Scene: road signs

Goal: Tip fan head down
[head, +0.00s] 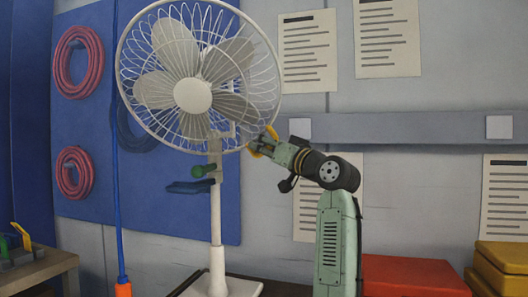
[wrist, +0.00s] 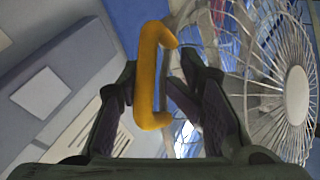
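The white fan (head: 193,95) stands on a white pole (head: 217,225), its round wire cage upright and facing the room. A yellow handle (head: 265,142) sits at the cage's lower right edge. My gripper (head: 268,146) is at this handle. In the wrist view the yellow C-shaped handle (wrist: 152,80) shows between the two dark fingers of my gripper (wrist: 158,85). The fingers are apart, with gaps beside the handle; contact is not visible. The fan cage (wrist: 297,95) fills the right side there.
A blue pegboard (head: 90,185) with red hose coils (head: 78,62) is behind the fan. A blue upright pole (head: 117,180) stands left of it. A red box (head: 410,275) and yellow boxes (head: 505,256) are at lower right. A small bench (head: 40,268) is at lower left.

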